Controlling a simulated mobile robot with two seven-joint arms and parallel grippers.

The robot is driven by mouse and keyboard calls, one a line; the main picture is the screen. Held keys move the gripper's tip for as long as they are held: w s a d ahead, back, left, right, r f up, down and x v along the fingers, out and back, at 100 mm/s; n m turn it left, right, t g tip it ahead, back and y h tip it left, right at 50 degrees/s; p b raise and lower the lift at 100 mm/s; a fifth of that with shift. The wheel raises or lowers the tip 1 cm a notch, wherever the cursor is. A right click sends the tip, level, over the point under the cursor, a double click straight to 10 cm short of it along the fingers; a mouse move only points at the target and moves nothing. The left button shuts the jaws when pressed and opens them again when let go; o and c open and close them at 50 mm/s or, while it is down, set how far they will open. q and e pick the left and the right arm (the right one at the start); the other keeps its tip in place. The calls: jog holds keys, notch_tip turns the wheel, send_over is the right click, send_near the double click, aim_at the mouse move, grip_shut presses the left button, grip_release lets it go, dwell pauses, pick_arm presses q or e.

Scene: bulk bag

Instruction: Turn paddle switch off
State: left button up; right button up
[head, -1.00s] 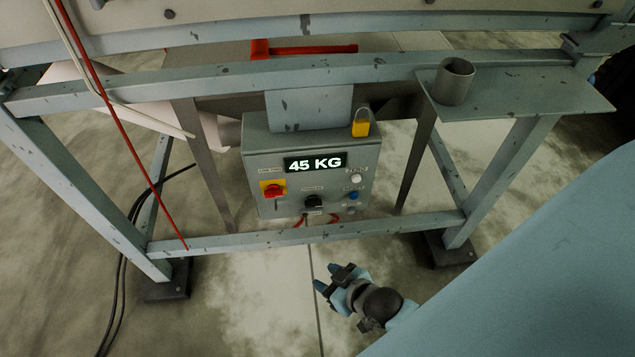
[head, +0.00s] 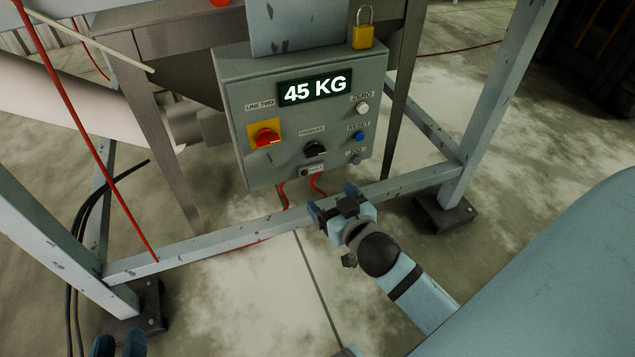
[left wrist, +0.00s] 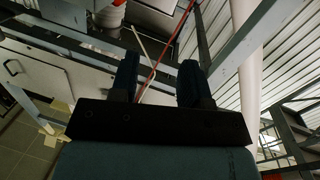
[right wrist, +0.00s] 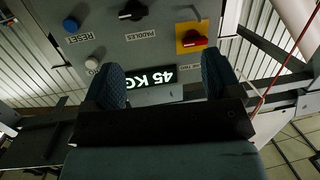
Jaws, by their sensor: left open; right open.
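The paddle switch is a black rotary knob (head: 315,149) under a PADDLES label, in the middle of the grey control box (head: 240,140). It also shows at the top of the right wrist view (right wrist: 133,11), where the picture is upside down. My right gripper (head: 333,200) is open and empty, below the box in the head view. Its fingers (right wrist: 162,76) point toward the panel, apart from the knob. My left gripper (head: 119,345) is open and empty at the bottom left edge. In the left wrist view its fingers (left wrist: 159,70) hold nothing.
A red switch on a yellow plate (head: 265,137), a white ZERO button (head: 362,108) and a blue RESET button (head: 358,137) flank the knob. The display (head: 315,90) reads 45 KG. A yellow padlock (head: 362,36) tops the box. A frame rail (head: 225,235) crosses below.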

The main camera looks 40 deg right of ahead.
notch_tip(320, 180, down, 3)
jog(key=w+d+m+t+h+b, duration=0.1)
jog(key=d+b, duration=0.1)
jog(key=b, duration=0.2)
jog(key=h+b, duration=0.1)
jog(key=b, duration=0.3)
send_near(317, 155)
jog(key=x, duration=0.2)
pick_arm(q)
jog(key=d+f+h, duration=0.1)
jog(key=s+f+t+h, duration=0.1)
jog(key=shift+d+f+b, duration=0.35)
jog(key=shift+b, duration=0.05)
pick_arm(e)
jog(key=shift+m+t, duration=0.3)
jog(key=shift+m, duration=0.2)
jog(key=x, duration=0.7)
jog(key=shift+w+f, duration=0.1)
jog(key=shift+f, duration=0.05)
